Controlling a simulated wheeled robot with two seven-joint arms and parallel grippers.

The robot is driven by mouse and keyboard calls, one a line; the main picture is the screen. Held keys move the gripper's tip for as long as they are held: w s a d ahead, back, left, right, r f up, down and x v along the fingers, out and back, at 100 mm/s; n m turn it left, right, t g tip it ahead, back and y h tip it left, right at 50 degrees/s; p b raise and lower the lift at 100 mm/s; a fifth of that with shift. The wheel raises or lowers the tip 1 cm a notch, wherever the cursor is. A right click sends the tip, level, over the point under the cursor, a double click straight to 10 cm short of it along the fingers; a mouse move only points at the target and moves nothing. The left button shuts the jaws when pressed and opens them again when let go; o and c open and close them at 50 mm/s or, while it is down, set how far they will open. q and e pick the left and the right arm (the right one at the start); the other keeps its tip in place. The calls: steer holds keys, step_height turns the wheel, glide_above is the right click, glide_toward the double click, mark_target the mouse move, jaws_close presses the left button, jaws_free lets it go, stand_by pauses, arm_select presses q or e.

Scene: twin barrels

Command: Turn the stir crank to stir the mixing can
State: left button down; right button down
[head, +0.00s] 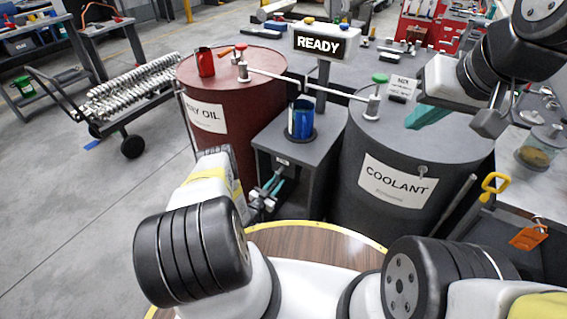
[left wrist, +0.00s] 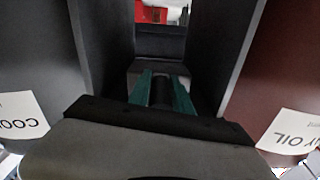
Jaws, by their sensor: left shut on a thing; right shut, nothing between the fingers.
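The blue mixing can (head: 300,120) stands upright on the grey stand (head: 268,141) between the two barrels. My left gripper (head: 272,184) is low at the front of this stand. In the left wrist view its teal fingers (left wrist: 162,98) are shut on a dark upright piece (left wrist: 160,88), which looks like the stir crank's handle. The rest of the crank is hidden by the gripper and my arm. My right gripper (head: 428,115) is shut and empty, raised above the coolant barrel's right side.
The red oil barrel (head: 228,150) stands left of the stand, the grey coolant barrel (head: 357,205) right. Pipes with valves run from both barrel tops towards the can. A READY sign (head: 319,44) stands behind it. A red can (head: 205,62) sits on the oil barrel.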

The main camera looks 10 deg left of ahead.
arm_select(q)
steer(key=shift+s+d+n, duration=0.2)
steer(key=shift+d+n, duration=0.1)
steer(key=shift+d, duration=0.05)
steer(key=d+n, duration=0.1)
steer(key=n, duration=0.2)
steer(key=d+r+n, duration=0.1)
steer(key=n, duration=0.2)
steer(key=s+d+r+n, duration=0.1)
steer(key=n, duration=0.3)
steer(key=shift+s+d+r, duration=0.1)
steer(key=shift+d, duration=0.05)
steer(key=n, duration=0.1)
steer(key=r+n, duration=0.1)
steer(key=n, duration=0.2)
steer(key=shift+d+r+n, duration=0.3)
steer(key=shift+r, duration=0.1)
steer(key=r+n, duration=0.1)
steer(key=n, duration=0.2)
steer(key=shift+r, duration=0.15)
steer(key=shift+r+n, duration=0.45)
steer(key=shift+n, duration=0.55)
steer(key=shift+a, duration=0.1)
